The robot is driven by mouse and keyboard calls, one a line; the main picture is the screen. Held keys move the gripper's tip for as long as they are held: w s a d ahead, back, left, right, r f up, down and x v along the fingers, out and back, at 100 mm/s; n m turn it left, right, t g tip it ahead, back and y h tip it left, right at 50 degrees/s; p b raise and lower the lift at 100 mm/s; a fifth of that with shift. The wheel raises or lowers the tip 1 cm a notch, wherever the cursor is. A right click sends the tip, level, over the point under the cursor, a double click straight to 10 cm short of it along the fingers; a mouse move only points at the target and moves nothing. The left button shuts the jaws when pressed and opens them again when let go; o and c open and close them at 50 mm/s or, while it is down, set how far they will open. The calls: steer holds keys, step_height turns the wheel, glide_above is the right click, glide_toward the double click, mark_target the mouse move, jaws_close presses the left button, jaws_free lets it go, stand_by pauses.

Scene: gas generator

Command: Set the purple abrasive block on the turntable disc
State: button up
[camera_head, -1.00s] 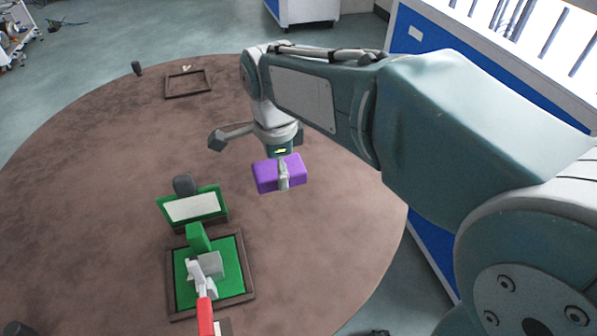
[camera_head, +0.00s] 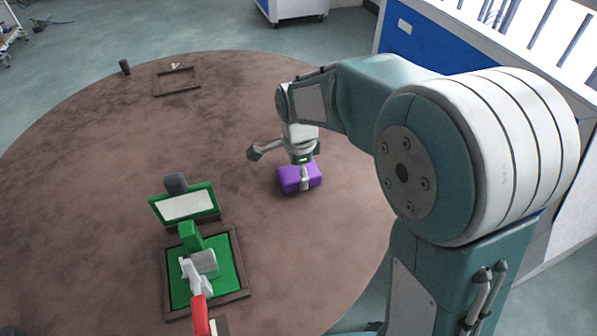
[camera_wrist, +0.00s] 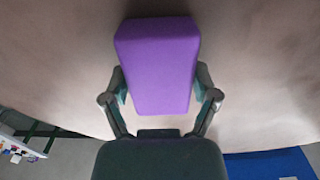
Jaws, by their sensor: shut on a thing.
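The purple abrasive block (camera_head: 291,180) is in my gripper (camera_head: 305,180), low over the right part of the brown round disc (camera_head: 110,190). In the wrist view the purple block (camera_wrist: 158,65) fills the space between the two fingers of my gripper (camera_wrist: 160,95), which are shut on its sides. A dark shadow lies close by the block in the head view. I cannot tell whether its underside touches the disc. The disc's brown surface also shows behind the block in the wrist view (camera_wrist: 260,60).
A dark-framed green tray (camera_head: 240,262) with grey and green parts stands at the front left of the disc, beside a green stand with a white panel (camera_head: 187,206). An empty dark frame (camera_head: 155,85) lies at the back. The disc around the block is clear.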

steer(key=o, duration=0.9)
steer(key=shift+o, duration=0.2)
step_height(320, 180, up, 12)
steer(key=s+d+n+t, duration=0.2)
steer(key=s+d+n, duration=0.4)
steer(key=s, duration=0.3)
steer(key=s+d+n+t, duration=0.3)
steer(key=s+d+n, duration=0.3)
steer(key=s+n, duration=0.2)
steer(key=shift+s+n+t, duration=0.3)
steer(key=shift+s+n, duration=0.1)
steer(key=shift+s, duration=0.8)
